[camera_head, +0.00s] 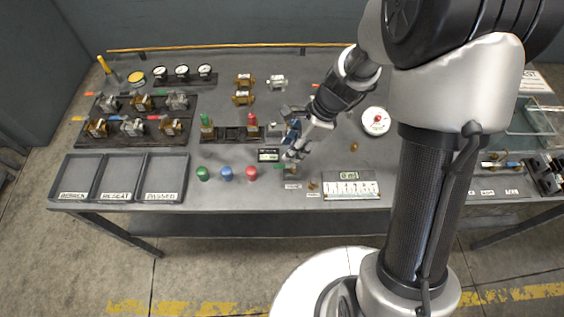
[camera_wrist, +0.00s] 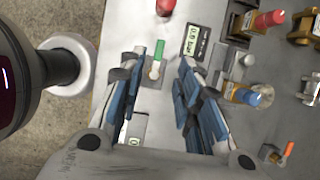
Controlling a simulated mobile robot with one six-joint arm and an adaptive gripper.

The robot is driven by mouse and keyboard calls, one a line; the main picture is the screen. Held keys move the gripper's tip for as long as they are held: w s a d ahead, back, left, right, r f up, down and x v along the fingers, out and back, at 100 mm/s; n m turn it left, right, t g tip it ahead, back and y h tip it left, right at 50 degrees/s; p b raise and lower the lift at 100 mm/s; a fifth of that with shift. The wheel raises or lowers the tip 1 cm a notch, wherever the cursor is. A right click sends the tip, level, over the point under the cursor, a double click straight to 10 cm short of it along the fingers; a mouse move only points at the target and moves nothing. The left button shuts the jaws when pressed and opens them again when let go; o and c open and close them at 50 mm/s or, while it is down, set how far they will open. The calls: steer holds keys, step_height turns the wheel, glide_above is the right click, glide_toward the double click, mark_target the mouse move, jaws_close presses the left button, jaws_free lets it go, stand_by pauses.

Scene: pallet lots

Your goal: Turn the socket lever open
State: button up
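The socket (camera_head: 291,172) is a small grey block near the front edge of the bench. In the wrist view, the socket (camera_wrist: 154,72) shows as a grey plate with a pale, round-ended lever (camera_wrist: 155,69) on it. My gripper (camera_head: 295,142) is over the bench, just behind the socket and above it. In the wrist view my gripper (camera_wrist: 168,66) has its two blue-padded fingers well apart, with the socket showing between them near the left finger. Nothing is held. I cannot tell the lever's exact angle, nor whether a finger touches it.
A small display (camera_head: 268,155) stands behind and left of the socket. Red (camera_head: 251,173), blue (camera_head: 226,173) and green (camera_head: 202,173) buttons lie to the left. A white panel (camera_head: 351,186) is to the right. A dark holder (camera_head: 229,134) with green and red-topped items stands behind.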

mark_target(278, 166)
steer(key=b+x, duration=0.2)
steer(key=x, duration=0.6)
steer(key=shift+a+f+b, duration=0.1)
steer(key=shift+f+b, duration=0.05)
steer(key=shift+b, duration=0.2)
jaws_close()
